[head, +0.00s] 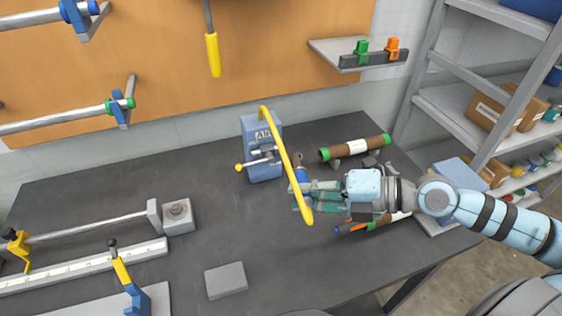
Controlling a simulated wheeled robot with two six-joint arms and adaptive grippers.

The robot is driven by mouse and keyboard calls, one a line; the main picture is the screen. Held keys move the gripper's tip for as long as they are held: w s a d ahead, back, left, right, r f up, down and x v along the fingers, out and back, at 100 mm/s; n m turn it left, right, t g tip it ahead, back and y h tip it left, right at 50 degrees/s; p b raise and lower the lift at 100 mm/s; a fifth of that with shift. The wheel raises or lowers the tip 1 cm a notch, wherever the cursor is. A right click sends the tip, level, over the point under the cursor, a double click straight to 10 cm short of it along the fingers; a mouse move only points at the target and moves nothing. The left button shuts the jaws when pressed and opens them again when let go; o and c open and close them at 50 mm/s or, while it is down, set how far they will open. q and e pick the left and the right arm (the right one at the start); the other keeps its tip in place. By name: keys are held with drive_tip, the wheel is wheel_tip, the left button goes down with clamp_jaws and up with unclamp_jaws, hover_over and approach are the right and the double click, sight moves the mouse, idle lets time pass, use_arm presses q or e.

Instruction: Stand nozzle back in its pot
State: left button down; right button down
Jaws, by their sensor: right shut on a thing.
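My right gripper (303,197) reaches in from the right, shut over the dark bench. A small blue piece with a dark top (299,167), which looks like the nozzle, stands up at its fingertips. A yellow hose or bar (284,152) slants from the top of the blue box marked "Air" (262,172) down across the fingertips and hides part of the grip. I cannot make out the pot for certain. My left gripper is not in view.
A brown roll with green ends (355,147) lies behind the right gripper; rods (372,224) lie below it. A grey block (177,215) with a shaft and a flat grey block (226,280) are on the left half. The bench (228,235) is bare between them and the gripper.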

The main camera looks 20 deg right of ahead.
drive_tip(key=w+d+r+m+t+h+b, duration=0.1)
drive_tip(key=w+d+r+m+h+b, duration=0.2)
drive_tip(key=w+m, duration=0.6)
drive_tip(key=w+d+r+m+t+h+b, duration=0.1)
drive_tip(key=w+d+r+m+t+h, duration=0.15)
drive_tip(key=w+d+m, duration=0.45)
drive_tip(key=w+d+r+m+t+h+b, duration=0.1)
drive_tip(key=w+d+r+m+h+b, duration=0.15)
drive_tip(key=w+m, duration=0.8)
wheel_tip(320, 180, down, 19)
drive_tip(key=shift+w+a+b, duration=0.3)
drive_tip(key=shift+a+b, duration=0.05)
drive_tip(key=shift+b, duration=0.05)
drive_tip(key=c, duration=1.4)
unclamp_jaws()
drive_tip(key=shift+r+n, duration=0.15)
drive_tip(key=shift+n, duration=0.1)
drive_tip(key=shift+c, duration=0.2)
